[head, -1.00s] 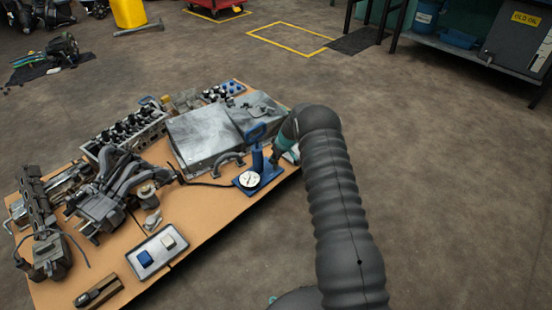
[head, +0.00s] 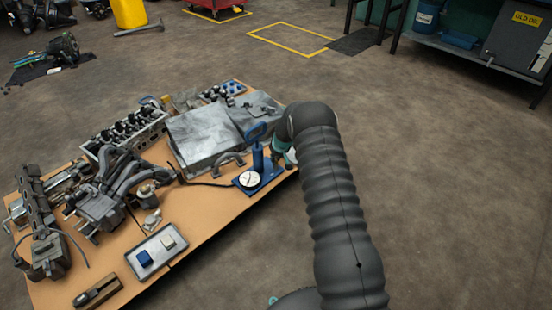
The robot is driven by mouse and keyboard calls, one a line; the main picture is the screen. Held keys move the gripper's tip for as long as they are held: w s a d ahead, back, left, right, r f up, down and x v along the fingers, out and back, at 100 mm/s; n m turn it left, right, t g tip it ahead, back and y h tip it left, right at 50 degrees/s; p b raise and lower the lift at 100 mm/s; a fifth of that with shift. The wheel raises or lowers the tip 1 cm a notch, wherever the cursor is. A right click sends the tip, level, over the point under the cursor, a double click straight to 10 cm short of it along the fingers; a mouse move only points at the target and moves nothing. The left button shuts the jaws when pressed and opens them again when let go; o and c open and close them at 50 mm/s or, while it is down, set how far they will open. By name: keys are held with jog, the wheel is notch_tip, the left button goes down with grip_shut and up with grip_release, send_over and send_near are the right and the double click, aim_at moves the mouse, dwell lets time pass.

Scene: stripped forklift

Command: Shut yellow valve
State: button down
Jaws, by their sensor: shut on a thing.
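A blue hand pump (head: 258,160) with a white round gauge (head: 249,180) stands upright on a blue base at the right edge of the brown table. My arm comes in from the lower right and bends down beside the pump. My gripper (head: 276,160) is small and partly hidden at the pump's right side, low near its base. It is shut there, at the spot where the valve would be. I cannot make out any yellow on the pump; the yellow valve itself is hidden by the gripper and the wrist.
The brown table (head: 208,222) holds a large grey metal box (head: 203,135), engine parts (head: 101,205) and a tray (head: 156,251) with a blue and a pale block. A dark hose runs left from the pump. The floor right of the table is clear.

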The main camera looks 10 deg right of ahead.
jog(key=m+h, duration=0.1)
jog(key=m, duration=0.1)
jog(key=shift+m+b, duration=0.3)
jog(key=shift+m, duration=0.1)
jog(key=shift+f+m+h+b, duration=0.15)
jog(key=shift+m+h+b, duration=0.25)
jog(key=shift+m+b, duration=0.6)
jog(key=m+h+b, duration=0.1)
jog(key=m+b, duration=0.1)
jog(key=b, duration=0.1)
jog(key=shift+m+h+b, duration=0.4)
jog(key=shift+m+b, duration=0.8)
jog(key=shift+m, duration=0.1)
jog(key=shift+r, duration=0.2)
jog(key=c, duration=1.2)
grip_release()
